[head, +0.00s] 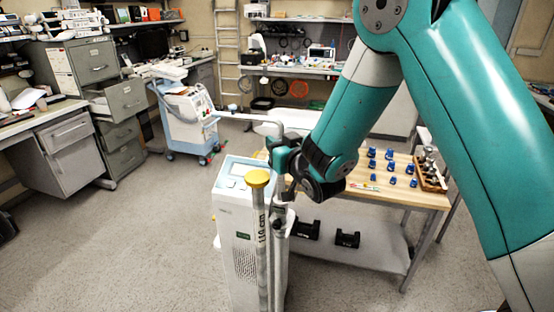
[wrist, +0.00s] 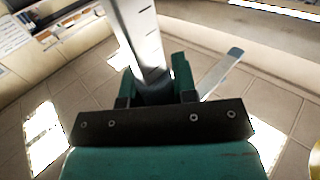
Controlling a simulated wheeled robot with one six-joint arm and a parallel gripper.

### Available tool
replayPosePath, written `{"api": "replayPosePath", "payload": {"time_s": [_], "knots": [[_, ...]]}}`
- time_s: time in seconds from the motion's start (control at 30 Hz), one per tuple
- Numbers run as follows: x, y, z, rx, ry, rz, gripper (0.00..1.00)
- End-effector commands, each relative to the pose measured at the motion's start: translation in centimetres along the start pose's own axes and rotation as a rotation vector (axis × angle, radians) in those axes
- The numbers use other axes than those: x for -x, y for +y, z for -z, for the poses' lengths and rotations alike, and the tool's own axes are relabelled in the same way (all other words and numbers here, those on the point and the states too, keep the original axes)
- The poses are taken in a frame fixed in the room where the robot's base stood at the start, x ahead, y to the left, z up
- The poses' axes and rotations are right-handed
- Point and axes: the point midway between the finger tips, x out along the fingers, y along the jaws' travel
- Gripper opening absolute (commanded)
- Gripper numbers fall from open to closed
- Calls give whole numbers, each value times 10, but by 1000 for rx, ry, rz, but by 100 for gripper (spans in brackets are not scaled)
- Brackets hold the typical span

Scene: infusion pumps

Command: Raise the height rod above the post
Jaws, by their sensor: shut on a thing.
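My gripper (head: 287,190) is shut on the height rod, right of and a little beyond the post's cap in the head view. In the wrist view the rod (wrist: 138,35) is a grey bar with dark tick marks, between my green fingers. In the head view a grey bent top (head: 267,124) stands above my gripper, with a thin arm reaching left; it seems to belong to the rod. The post (head: 259,215) is upright, with a yellow cap and a "110 cm" label. The bent top appears higher than the cap in the picture. My gripper hides the rod's middle.
A wooden-topped table (head: 425,198) with blue parts is to the right. A wheeled cart (head: 188,118) stands at the back left. A flat metal bar (wrist: 221,73) lies right of my fingers in the wrist view.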

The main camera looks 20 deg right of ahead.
Motion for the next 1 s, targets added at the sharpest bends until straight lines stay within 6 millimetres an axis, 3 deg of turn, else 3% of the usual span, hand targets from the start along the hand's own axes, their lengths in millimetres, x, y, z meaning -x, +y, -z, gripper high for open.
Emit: {"api": "replayPosePath", "payload": {"time_s": [0.03,0.1,0.4,0.63,1.0], "knots": [[0,-5,28,-4,17,10,0],[0,-5,46,-5,17,10,0],[0,-5,105,-3,15,11,0],[0,-4,120,-3,13,10,0],[0,-4,121,-4,13,9,0]]}}
